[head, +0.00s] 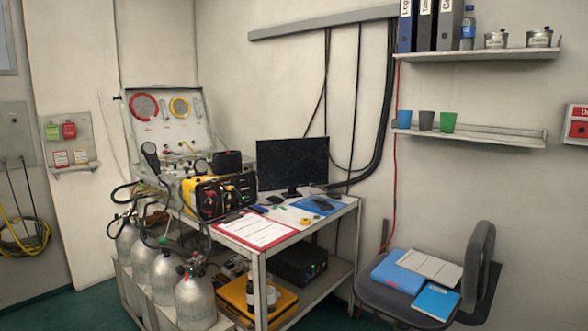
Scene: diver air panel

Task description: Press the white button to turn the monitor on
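The monitor (292,164) stands at the back of a white metal desk (305,223), and its screen is dark. I cannot make out a white button on or near it at this size. Neither of my grippers shows in the head view.
A red clipboard (256,231) lies at the desk's front, with a yellow-black device (219,196) to its left. Grey gas cylinders (195,297) stand left of the desk. A chair (478,262) with blue folders (435,301) is at the right. Shelves (470,131) hang above it.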

